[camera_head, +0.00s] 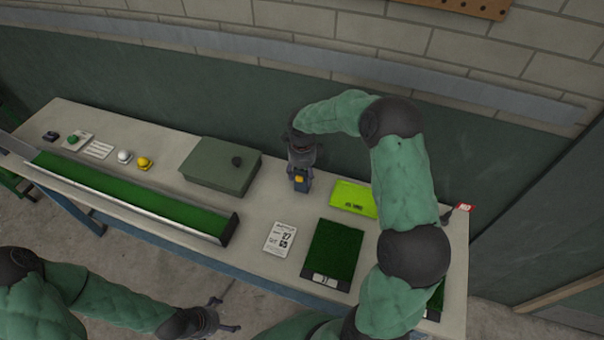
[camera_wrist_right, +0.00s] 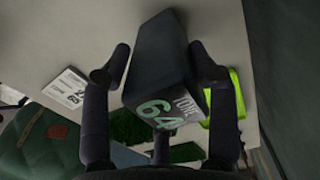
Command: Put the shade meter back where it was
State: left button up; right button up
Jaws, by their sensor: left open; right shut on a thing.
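The shade meter (camera_head: 301,180) is a small dark blue box with a yellow spot, between the green box and the lime-green card on the bench. My right gripper (camera_head: 302,158) is shut on it from above. My left gripper (camera_head: 226,316) is open and empty, low in front of the bench.
On the bench (camera_head: 265,205) stand a green box (camera_head: 219,168) with a dark knob, a lime-green card (camera_head: 354,198), a printed white card (camera_head: 280,238), a turf square (camera_head: 334,250) and a long turf tray (camera_head: 125,198). White (camera_head: 124,156) and yellow (camera_head: 144,163) items sit left. A wall runs behind.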

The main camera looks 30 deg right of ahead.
jog(key=shift+f, duration=0.1)
jog(key=o, duration=1.4)
jog(key=shift+c, duration=0.2)
jog(key=shift+r, duration=0.3)
notch_tip(320, 180, up, 12)
jog(key=shift+f+p, duration=0.1)
jog(key=shift+p, duration=0.7)
